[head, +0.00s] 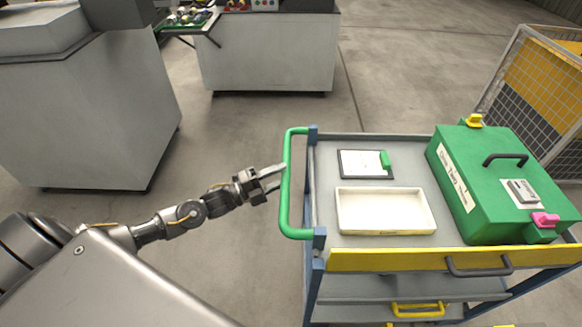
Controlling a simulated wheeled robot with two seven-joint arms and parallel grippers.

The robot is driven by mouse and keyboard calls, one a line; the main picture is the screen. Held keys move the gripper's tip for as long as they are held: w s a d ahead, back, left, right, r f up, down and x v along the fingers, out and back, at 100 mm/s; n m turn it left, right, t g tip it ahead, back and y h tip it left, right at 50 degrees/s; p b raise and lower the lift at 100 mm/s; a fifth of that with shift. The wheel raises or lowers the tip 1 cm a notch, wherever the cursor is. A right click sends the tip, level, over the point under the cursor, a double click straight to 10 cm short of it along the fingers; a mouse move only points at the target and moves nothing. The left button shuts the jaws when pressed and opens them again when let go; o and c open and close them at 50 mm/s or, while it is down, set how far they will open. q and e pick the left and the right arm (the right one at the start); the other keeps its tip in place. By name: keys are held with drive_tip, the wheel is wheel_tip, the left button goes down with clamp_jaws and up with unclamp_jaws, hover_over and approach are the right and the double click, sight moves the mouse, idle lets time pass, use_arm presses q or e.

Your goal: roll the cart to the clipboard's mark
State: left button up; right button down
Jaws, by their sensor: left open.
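The cart (330,240) stands at the right, with blue posts, a grey top shelf and a green push handle (286,185) on its left end. The clipboard (362,164), dark with a white sheet and a green clip, lies flat on the top shelf behind the white tray. My left gripper (270,180) is open beside the green handle, its fingers pointing right at the bar. I cannot tell whether the fingers touch the bar or stand around it. My right gripper is not in view. No floor mark can be made out clearly.
On the cart are an empty white tray (385,230) and a green box (480,200) with a black handle. A mesh cage (545,90) stands close at the right. Grey machine cabinets (85,115) stand at the left and back (270,55). Bare concrete floor lies between.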

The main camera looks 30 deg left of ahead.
use_arm(q)
drive_tip(key=shift+p+x, duration=0.4)
drive_tip(key=shift+x, duration=1.55)
drive_tip(key=shift+c, duration=0.5)
clamp_jaws()
